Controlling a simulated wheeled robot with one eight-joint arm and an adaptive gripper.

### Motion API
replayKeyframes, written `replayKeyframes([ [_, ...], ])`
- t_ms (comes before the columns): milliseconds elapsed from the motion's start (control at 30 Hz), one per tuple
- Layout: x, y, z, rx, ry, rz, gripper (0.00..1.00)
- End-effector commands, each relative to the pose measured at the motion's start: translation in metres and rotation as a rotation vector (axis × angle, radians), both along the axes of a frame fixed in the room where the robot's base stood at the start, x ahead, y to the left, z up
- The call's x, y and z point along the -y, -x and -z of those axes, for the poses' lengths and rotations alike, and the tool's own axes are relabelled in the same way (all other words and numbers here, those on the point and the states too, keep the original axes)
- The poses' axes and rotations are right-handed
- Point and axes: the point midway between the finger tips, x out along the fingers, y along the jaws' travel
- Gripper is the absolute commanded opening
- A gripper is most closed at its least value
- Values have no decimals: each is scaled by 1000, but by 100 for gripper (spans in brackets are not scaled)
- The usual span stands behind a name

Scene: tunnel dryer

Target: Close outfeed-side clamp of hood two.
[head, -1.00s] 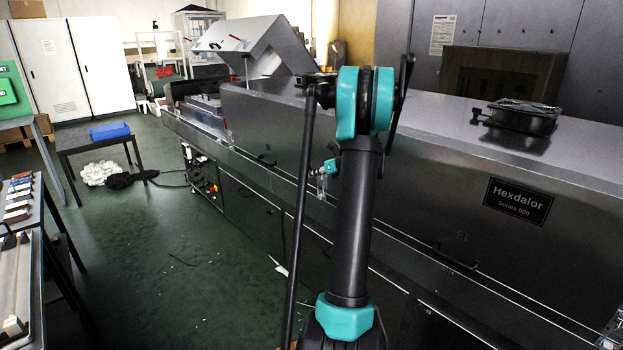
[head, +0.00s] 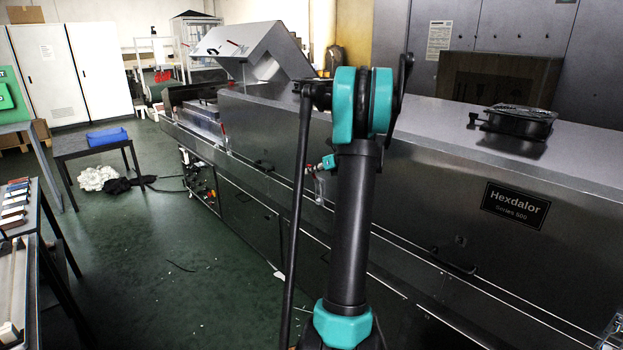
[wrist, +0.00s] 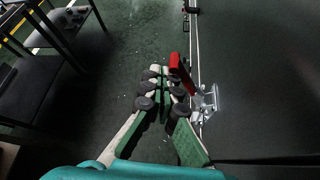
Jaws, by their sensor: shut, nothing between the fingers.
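A toggle clamp with a red handle (wrist: 178,66) and a silver metal base (wrist: 206,104) is on the dark side of the dryer in the wrist view. Its handle slants out from the base, away from the panel. My gripper (wrist: 166,82) is shut and empty, with its fingertips just left of the handle. I cannot tell whether they touch. In the head view my arm hides most of the gripper. The near hood (head: 420,210) of the dryer is down and carries a nameplate (head: 515,205); its small marking is too unclear to read surely.
A far hood (head: 258,52) stands tilted open. A ledge (head: 240,165) runs along the dryer's front. A table with a blue bin (head: 107,136) stands at the left, and a bench with small items (head: 15,205) is nearer. The green floor between is mostly clear.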

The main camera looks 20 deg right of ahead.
Motion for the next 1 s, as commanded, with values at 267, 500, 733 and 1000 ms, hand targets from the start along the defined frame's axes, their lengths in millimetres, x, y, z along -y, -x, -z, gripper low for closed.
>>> replayKeyframes([
  [267,0,0,-50,-1,0,0,0],
  [500,0,0,-67,-1,0,0,0],
  [733,0,0,-68,-1,0,0,0],
  [1000,-1,1,-68,-1,4,-4,0],
])
